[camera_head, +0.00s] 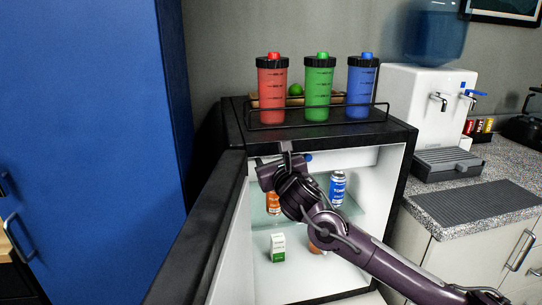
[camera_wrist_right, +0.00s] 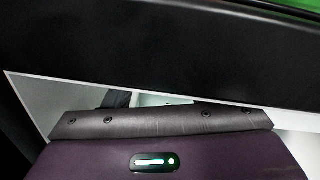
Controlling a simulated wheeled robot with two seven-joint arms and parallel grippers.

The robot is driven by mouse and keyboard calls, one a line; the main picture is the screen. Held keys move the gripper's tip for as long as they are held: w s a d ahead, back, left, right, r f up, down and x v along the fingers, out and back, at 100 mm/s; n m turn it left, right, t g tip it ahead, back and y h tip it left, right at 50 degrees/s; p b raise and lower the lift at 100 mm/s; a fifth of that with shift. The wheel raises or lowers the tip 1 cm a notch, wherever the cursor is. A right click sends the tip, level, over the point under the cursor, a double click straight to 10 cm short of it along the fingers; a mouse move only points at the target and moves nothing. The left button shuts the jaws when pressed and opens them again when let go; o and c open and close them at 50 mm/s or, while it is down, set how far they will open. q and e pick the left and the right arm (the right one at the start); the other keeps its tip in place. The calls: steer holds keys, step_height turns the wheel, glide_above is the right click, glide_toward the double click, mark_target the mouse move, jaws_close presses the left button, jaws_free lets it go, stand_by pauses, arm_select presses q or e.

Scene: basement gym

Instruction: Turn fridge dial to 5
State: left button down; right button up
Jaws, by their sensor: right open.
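The small black fridge (camera_head: 395,135) stands with its door (camera_head: 205,235) swung open to the left and its white inside showing. My right arm reaches in from the right, and my right gripper (camera_head: 283,158) is open at the upper front of the opening, just under the top edge. A small blue spot (camera_head: 309,157) shows just right of the gripper and may be part of the dial. The dial's face and number cannot be made out. In the right wrist view the fridge's black top edge (camera_wrist_right: 170,50) crosses above my gripper's body. My left gripper is out of view.
Inside are a blue can (camera_head: 337,188), an orange can (camera_head: 273,203) and a white-green carton (camera_head: 278,247). Red (camera_head: 271,92), green (camera_head: 318,92) and blue (camera_head: 360,90) bottles stand on top behind a rail. A water dispenser (camera_head: 425,100) stands right; a blue locker (camera_head: 85,120) stands left.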

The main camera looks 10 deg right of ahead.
steer(key=shift+w, duration=0.2)
steer(key=c, duration=1)
steer(key=shift+o, duration=0.2)
stand_by(0.4)
steer(key=o, duration=1)
steer(key=shift+c, duration=0.2)
